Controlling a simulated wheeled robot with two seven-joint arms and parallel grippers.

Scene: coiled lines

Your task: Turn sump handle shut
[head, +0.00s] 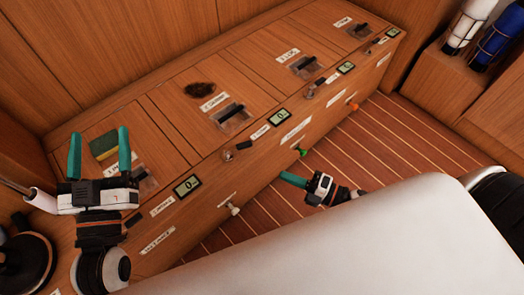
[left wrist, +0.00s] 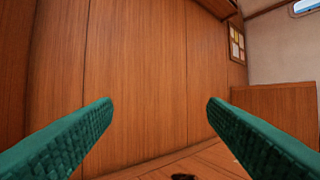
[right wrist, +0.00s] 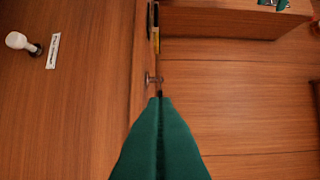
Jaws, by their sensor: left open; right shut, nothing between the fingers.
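Several small knobs stand out from the front of the wooden locker bench; I cannot read which label says sump. In the head view there is a white knob (head: 233,209), a green knob (head: 302,152) and an orange knob (head: 352,106). A white knob beside a label also shows in the right wrist view (right wrist: 17,40). My right gripper (head: 284,176) is shut and empty, in front of the bench near the green knob, apparently apart from it.
The bench top (head: 165,108) has several hatches with recessed latches. Displays (head: 187,185) and small toggles (head: 228,155) line its front edge. Striped floor (head: 400,140) is open to the right.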

